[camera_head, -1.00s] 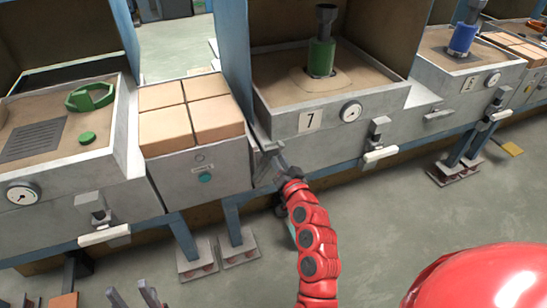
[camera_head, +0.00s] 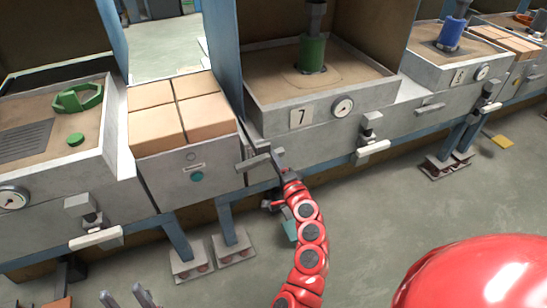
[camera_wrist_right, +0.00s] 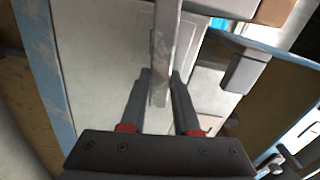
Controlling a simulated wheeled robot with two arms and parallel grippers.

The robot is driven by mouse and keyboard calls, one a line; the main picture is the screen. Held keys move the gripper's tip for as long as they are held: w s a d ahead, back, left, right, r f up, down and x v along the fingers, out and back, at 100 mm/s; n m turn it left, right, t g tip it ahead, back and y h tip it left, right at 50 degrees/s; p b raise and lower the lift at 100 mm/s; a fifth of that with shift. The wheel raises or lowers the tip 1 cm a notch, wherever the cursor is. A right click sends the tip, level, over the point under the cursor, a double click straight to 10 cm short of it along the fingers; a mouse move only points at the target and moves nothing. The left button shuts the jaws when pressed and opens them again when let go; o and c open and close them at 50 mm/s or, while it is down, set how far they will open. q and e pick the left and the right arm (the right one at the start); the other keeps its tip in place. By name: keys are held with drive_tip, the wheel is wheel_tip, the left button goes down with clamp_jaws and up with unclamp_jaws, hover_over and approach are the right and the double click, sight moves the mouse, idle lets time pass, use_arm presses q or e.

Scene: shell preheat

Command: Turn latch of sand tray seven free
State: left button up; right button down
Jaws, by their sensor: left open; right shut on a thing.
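Sand tray seven (camera_head: 322,121) is a grey box of sand with a "7" plate, a dial and a green cylinder on top. Its latch (camera_head: 254,161), a grey bar, sits at the tray's front left corner. My right gripper (camera_head: 282,168) is shut on the bar's right end, partly hidden by the arm. In the right wrist view the bar (camera_wrist_right: 165,50) runs between the two fingers of the right gripper (camera_wrist_right: 161,80). My left gripper (camera_head: 127,295) is open and empty at the bottom left edge, well away from the tray.
A cabinet with tan blocks (camera_head: 180,115) stands left of tray seven. A white-handled clamp (camera_head: 372,149) sticks out from the tray's front, right of my right gripper. Another tray (camera_head: 455,62) stands to the right. The floor (camera_head: 400,220) in front is clear.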

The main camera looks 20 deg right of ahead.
drive_tip(key=shift+f+m, duration=0.3)
drive_tip(key=shift+m, duration=0.4)
drive_tip(key=c, duration=0.6)
unclamp_jaws()
drive_tip(key=shift+c, duration=0.2)
drive_tip(key=s, duration=1.7)
drive_tip(key=shift+s+d+p, duration=0.2)
drive_tip(key=shift+d+p, duration=0.1)
drive_tip(key=shift+p, duration=0.1)
